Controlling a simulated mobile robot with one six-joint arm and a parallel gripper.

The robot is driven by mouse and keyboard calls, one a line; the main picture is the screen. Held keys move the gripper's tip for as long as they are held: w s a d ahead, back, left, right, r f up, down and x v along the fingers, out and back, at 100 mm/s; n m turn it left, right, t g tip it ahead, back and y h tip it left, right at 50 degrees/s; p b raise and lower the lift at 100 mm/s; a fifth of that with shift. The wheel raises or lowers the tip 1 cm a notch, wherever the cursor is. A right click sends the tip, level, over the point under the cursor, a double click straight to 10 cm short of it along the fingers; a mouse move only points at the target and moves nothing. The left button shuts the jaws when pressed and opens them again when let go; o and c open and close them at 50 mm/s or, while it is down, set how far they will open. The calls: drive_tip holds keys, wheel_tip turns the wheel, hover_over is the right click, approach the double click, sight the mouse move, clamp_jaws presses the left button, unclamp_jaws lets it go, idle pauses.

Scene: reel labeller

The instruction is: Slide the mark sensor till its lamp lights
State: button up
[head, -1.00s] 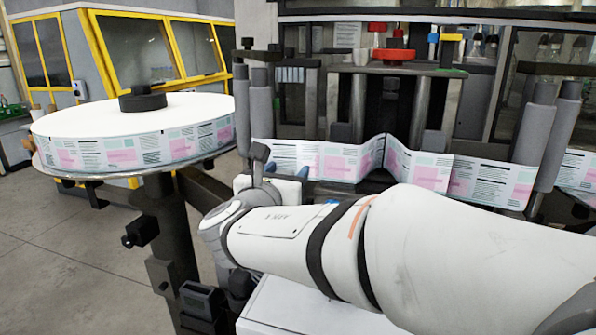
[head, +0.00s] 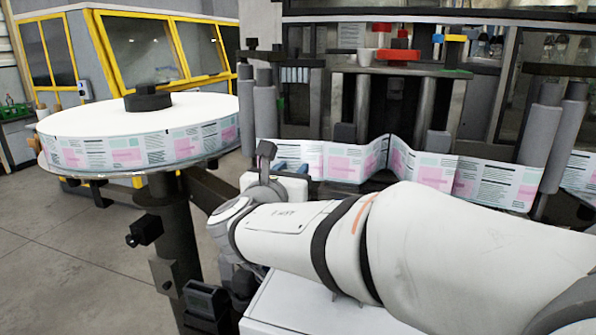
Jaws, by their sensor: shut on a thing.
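My gripper (head: 291,170) is at the end of my white arm, in front of the left end of the printed label web (head: 345,162). I see its pale body and small blue parts above it; the wrist covers much of the rest. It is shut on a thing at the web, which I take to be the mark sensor. The sensor's body is largely hidden behind the gripper, and I cannot make out its lamp. A dark grey block (head: 266,150) stands up just left of the gripper.
A large label reel (head: 120,118) on a dark stand is at the left. Grey upright rollers (head: 265,115) stand left of the web, and more rollers (head: 540,125) stand right of it. A yellow-framed machine (head: 130,50) is behind. Open floor lies at lower left.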

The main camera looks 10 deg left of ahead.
drive_tip(key=shift+d, duration=0.4)
clamp_jaws()
drive_tip(key=o, duration=1.1)
unclamp_jaws()
drive_tip(key=shift+s+a, duration=0.2)
drive_tip(key=shift+s, duration=1.8)
drive_tip(key=shift+s+a, duration=0.2)
drive_tip(key=shift+s, duration=1.75)
